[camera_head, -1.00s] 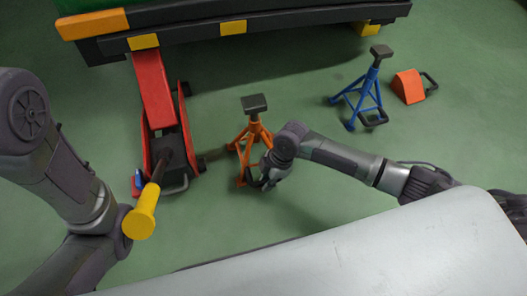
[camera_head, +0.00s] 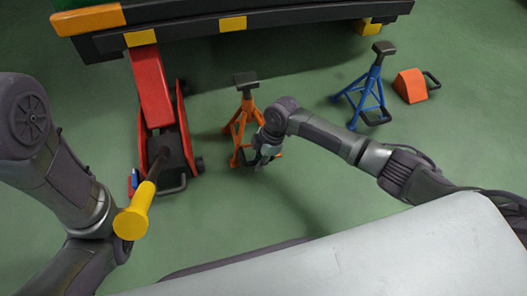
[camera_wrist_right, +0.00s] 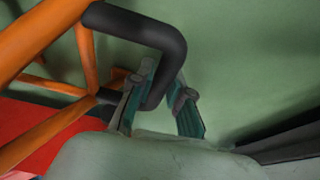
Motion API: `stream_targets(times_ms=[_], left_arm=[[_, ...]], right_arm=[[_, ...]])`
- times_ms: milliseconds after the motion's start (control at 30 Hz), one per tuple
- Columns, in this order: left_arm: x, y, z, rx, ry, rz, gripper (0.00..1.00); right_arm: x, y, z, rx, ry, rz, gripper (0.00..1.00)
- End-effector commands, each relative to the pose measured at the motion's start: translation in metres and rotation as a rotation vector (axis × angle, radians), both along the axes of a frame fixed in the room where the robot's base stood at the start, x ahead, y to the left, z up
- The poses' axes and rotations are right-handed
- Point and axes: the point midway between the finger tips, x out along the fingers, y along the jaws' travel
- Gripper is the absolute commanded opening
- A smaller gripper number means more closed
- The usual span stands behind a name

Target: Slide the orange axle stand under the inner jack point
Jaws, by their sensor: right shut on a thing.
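The orange axle stand (camera_head: 240,123), with its dark top pad (camera_head: 245,79), stands upright on the floor just in front of the raised vehicle's dark side beam (camera_head: 290,22). A yellow block (camera_head: 232,24) on that beam, apparently the inner jack point, is beyond the pad. My right gripper (camera_head: 262,160) is low at the stand's near side. In the right wrist view its fingers (camera_wrist_right: 160,100) are shut around the stand's black loop handle (camera_wrist_right: 150,32). My left arm shows at the left edge, but its gripper does not show.
A red floor jack (camera_head: 154,95) with a yellow-ended handle (camera_head: 133,222) stands left of the stand. A blue axle stand (camera_head: 366,88) and an orange wheel chock (camera_head: 410,86) are to the right.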

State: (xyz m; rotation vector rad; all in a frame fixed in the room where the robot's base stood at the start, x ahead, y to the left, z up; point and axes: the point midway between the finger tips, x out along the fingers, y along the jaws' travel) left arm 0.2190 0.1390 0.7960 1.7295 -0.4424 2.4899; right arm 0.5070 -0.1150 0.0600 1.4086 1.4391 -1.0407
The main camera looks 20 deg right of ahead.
Motion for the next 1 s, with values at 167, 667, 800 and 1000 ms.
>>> stream_targets(times_ms=[167, 667, 800, 1000], left_arm=[[0.0, 0.0, -0.008, 0.0, 0.0, 0.0, 0.71], [0.0, 0.0, -0.027, 0.0, 0.0, 0.0, 0.71], [0.0, 0.0, -0.03, 0.0, 0.0, 0.0, 0.71], [0.0, 0.0, -0.035, 0.0, 0.0, 0.0, 0.71]], right_arm=[[0.016, 0.002, 0.003, 0.006, -0.01, -0.001, 0.0], [0.052, 0.002, 0.003, 0.005, -0.01, -0.002, 0.0], [0.062, 0.003, 0.003, 0.006, -0.01, -0.002, 0.0], [0.075, 0.004, 0.004, 0.006, -0.01, -0.001, 0.0]])
